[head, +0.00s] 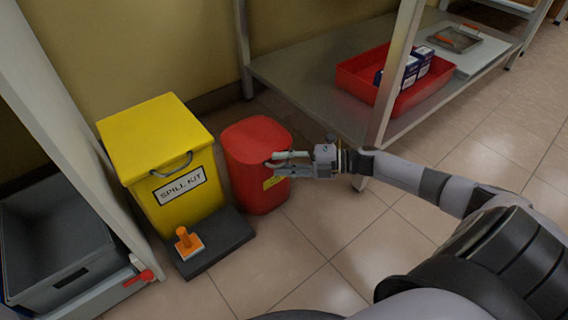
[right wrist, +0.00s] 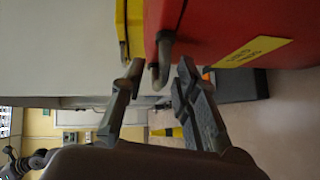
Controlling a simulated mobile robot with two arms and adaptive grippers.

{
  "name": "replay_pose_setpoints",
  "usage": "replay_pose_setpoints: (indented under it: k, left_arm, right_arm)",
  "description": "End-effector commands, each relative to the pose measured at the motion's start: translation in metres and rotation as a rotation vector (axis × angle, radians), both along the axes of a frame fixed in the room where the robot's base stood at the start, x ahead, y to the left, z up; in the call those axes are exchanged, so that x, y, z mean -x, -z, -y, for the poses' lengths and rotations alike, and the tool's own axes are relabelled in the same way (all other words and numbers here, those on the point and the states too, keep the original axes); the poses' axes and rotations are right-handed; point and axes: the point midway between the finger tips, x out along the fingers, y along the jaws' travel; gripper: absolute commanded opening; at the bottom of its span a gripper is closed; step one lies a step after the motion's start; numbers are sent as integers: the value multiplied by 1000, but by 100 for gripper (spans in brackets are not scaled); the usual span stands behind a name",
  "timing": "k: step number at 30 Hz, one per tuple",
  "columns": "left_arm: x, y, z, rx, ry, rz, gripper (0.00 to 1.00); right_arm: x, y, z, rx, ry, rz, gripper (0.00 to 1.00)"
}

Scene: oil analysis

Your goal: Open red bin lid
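The red bin (head: 245,165) stands on the floor with its lid (head: 255,135) closed. My right gripper (head: 279,162) reaches in from the right at the bin's front, near the lid's edge. In the right wrist view the two fingers (right wrist: 158,75) are apart. The bin's grey handle (right wrist: 161,60) hangs from the red bin (right wrist: 215,25) between the fingertips, with a gap visible on each side. A yellow label (right wrist: 250,52) is on the bin's front. My left gripper is in neither view.
A yellow spill kit bin (head: 158,150) stands close on the left. An orange-handled tool (head: 187,243) rests on a dark platform (head: 222,243) before it. A shelf (head: 300,85) with a red tray (head: 358,80) is at right.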

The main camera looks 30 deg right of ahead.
Motion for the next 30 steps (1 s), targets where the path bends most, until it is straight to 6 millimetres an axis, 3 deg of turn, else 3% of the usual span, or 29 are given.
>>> replay_pose_setpoints:
  k: [3, 15, 30]
  left_arm:
    - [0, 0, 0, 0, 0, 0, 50]
    - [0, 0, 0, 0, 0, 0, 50]
    - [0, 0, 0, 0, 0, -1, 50]
  right_arm:
    - [0, 0, 0, -1, 0, -1, 27]
    - [0, 0, 0, -1, 0, -1, 0]
    - [1, 0, 0, -1, 0, -2, 0]
